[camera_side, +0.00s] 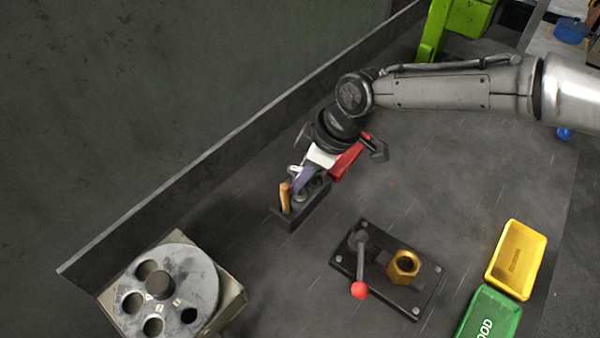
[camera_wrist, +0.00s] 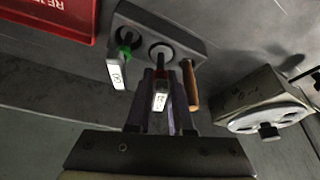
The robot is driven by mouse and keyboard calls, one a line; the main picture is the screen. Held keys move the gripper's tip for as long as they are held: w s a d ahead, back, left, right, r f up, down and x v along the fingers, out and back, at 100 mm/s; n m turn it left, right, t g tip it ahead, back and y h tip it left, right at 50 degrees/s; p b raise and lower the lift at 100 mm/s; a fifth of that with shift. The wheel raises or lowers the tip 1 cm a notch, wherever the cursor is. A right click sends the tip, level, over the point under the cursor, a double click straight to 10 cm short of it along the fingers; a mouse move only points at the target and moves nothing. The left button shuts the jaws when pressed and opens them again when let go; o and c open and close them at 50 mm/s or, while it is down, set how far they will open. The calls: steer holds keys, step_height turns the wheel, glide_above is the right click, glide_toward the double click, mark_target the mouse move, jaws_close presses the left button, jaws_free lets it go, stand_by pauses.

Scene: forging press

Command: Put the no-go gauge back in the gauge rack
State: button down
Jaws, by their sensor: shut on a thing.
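The gauge rack (camera_side: 291,222) is a dark block on the bench in the side view. It fills the top middle of the wrist view (camera_wrist: 190,42). My gripper (camera_side: 303,186) is at the rack, with its fingers (camera_wrist: 161,80) shut on the no-go gauge (camera_wrist: 160,98), which has a red band and white tag. The gauge lines up with the rack's middle socket. How deep its end sits cannot be told. The green-banded go gauge (camera_wrist: 117,74) stands in the socket to its left. A wooden-handled tool (camera_side: 285,198) stands at the other end (camera_wrist: 191,86).
A red bin (camera_side: 345,162) lies just behind my gripper, its wall also in the wrist view (camera_wrist: 50,12). A lever fixture (camera_side: 410,302) with a brass nut (camera_side: 404,265), yellow (camera_side: 517,260) and green bins (camera_side: 487,318), and a round-plated box (camera_side: 235,300) stand around. A wall runs behind.

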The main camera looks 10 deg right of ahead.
steer(key=shift+f, duration=0.5)
stand_by(0.4)
steer(key=c, duration=0.7)
jaws_free()
steer(key=shift+v, duration=3.5)
steer(key=shift+r, duration=0.1)
steer(key=shift+r, duration=1.4)
